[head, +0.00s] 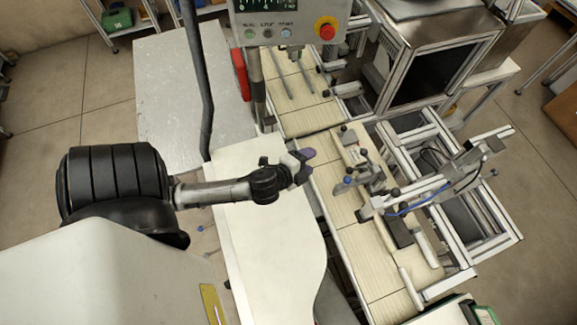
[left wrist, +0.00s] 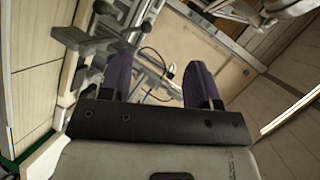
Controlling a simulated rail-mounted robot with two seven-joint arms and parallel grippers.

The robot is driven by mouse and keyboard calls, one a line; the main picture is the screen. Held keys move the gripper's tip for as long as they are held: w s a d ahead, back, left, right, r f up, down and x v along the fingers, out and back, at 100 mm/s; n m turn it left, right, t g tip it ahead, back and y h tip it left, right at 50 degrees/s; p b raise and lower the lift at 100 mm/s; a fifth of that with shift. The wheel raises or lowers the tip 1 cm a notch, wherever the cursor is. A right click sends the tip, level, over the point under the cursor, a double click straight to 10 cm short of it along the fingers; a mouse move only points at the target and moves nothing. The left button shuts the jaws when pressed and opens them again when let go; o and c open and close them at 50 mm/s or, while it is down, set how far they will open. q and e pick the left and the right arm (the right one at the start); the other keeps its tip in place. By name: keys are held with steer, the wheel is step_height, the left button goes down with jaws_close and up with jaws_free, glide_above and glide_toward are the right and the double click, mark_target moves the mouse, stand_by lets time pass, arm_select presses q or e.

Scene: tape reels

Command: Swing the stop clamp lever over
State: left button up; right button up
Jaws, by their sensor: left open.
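My left gripper (head: 306,166) is open and empty, with purple fingertips, over the right edge of the pale board. To its right, a metal clamp assembly (head: 371,170) with several knobbed levers stands on the pale slatted conveyor. One lever has a blue knob (head: 347,180); others have black knobs. I cannot tell for sure which is the stop clamp lever. The gripper is apart from all of them. In the left wrist view my two purple fingers (left wrist: 160,78) are spread wide with nothing between them. Dark-knobbed metal levers (left wrist: 102,35) show beyond the left finger. My right gripper is not in view.
A metal bracket arm with a blue cable (head: 430,190) reaches in just right of the clamp. A control panel with a red button (head: 327,31) stands at the back. A grey table (head: 178,75) is at the back left. The pale board (head: 270,240) is clear.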

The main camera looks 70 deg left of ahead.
arm_select(q)
steer(key=s+d+r+n+g+h+p, duration=0.1)
steer(key=s+d+r+n+g+p, duration=0.2)
steer(key=s, duration=0.6)
steer(key=shift+d+r+n+g+h+p, duration=0.15)
steer(key=shift+d+n+g+h+p, duration=0.25)
steer(key=shift+d+n+g+p, duration=1.25)
steer(key=shift+d+n+g+b, duration=0.25)
steer(key=shift+d+n+b, duration=0.3)
steer(key=shift+n, duration=0.2)
